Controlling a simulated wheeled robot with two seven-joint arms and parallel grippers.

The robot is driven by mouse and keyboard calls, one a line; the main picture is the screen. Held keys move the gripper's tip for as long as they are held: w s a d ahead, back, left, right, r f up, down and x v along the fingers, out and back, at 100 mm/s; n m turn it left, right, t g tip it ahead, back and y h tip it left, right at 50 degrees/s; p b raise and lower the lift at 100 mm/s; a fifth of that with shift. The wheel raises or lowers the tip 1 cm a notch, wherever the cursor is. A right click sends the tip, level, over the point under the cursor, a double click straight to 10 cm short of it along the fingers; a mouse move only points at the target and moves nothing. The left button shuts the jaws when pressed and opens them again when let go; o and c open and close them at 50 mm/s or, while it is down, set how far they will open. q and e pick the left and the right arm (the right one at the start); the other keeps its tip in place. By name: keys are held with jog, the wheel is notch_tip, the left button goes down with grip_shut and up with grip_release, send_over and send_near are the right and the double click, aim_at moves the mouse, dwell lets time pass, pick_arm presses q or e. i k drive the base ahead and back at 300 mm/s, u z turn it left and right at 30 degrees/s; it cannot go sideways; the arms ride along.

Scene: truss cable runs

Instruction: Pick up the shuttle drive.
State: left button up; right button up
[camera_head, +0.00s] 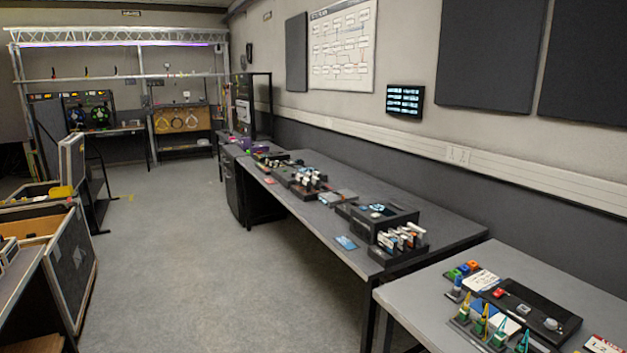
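I cannot tell for certain which thing is the shuttle drive from this distance. Several small upright pieces, pale with some orange, stand in a dark holder (396,252) at the near end of the long bench (440,226). A black box (375,220) with a small lit panel on top stands just behind them. A flat blue card-like piece (346,242) lies near the bench's front edge. More small devices (308,185) stand in rows farther along. Neither of my grippers shows in this view.
A nearer table (415,295) at the lower right holds a black panel (535,310), colored blocks and small tools. Open cases (72,265) stand at left. A metal truss (120,36) spans the back. The grey floor (190,260) between is clear.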

aim_at(315, 180)
jog(key=i, duration=2.1)
jog(key=z, duration=0.25)
